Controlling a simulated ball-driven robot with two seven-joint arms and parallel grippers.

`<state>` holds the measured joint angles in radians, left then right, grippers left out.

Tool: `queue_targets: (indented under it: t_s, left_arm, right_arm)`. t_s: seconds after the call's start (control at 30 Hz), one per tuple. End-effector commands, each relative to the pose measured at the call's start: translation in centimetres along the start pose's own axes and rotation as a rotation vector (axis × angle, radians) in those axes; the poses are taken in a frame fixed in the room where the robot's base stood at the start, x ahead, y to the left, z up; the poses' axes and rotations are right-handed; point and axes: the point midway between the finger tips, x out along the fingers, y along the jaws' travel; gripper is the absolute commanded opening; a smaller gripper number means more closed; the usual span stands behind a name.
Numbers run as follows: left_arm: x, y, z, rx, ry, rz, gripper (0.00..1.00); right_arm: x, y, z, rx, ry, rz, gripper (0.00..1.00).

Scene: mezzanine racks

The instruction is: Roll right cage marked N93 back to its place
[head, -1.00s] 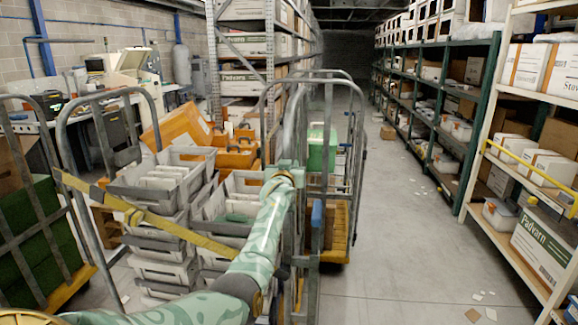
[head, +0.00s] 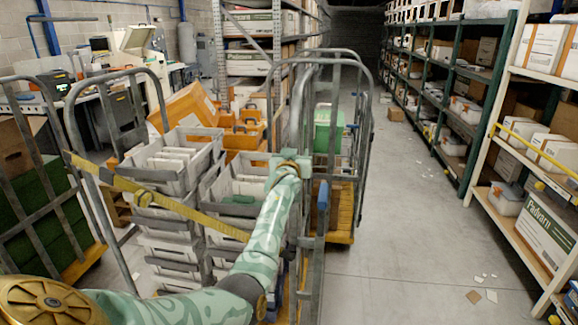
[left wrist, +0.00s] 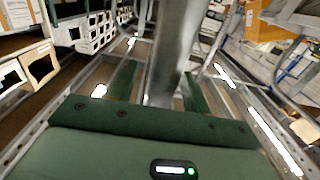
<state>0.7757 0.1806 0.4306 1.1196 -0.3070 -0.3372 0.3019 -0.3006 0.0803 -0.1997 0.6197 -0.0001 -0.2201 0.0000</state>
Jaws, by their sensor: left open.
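A tall grey roll cage (head: 142,72) stands in front of me, loaded with stacked grey totes (head: 172,165) and crossed by a yellow strap (head: 150,193). Another cage (head: 358,62) stands at its right and beyond, with a yellow base (head: 342,225) and a green box (head: 326,128). I cannot read N93 on either. My left gripper (head: 288,163) is at the near upright of these cages. In the left wrist view, its open green fingers (left wrist: 158,88) stand either side of a grey post (left wrist: 168,55). Contact is unclear. My right gripper is out of view.
A cage with green contents (head: 40,215) stands at the left. Orange cases (head: 190,105) lie behind the totes. Racks (head: 510,165) line the right side. The aisle floor (head: 400,215) is mostly clear, with scattered paper scraps (head: 482,285).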

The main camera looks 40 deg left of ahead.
Motion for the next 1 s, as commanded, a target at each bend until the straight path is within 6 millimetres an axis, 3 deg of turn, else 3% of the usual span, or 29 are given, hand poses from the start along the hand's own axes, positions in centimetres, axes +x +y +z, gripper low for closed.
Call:
queue_targets:
  t_s: [0.1,0.3,0.5,0.67,1.0]
  left_arm:
    - [-3.2,0.1,-0.4,-0.001,-0.001,0.001,0.49]
    - [-8.4,0.0,-0.1,-0.001,-0.004,0.001,0.49]
    - [-11.9,0.1,0.2,0.000,-0.006,0.001,0.49]
    - [-12.9,0.0,0.3,0.000,-0.006,0.000,0.49]
    - [-12.9,0.0,0.3,0.000,-0.005,0.000,0.49]
  right_arm:
    - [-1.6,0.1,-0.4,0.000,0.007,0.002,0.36]
    - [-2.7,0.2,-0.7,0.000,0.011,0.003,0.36]
    - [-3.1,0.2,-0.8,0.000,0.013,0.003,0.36]
    - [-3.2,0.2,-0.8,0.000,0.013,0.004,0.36]
    - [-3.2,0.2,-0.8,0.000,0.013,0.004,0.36]
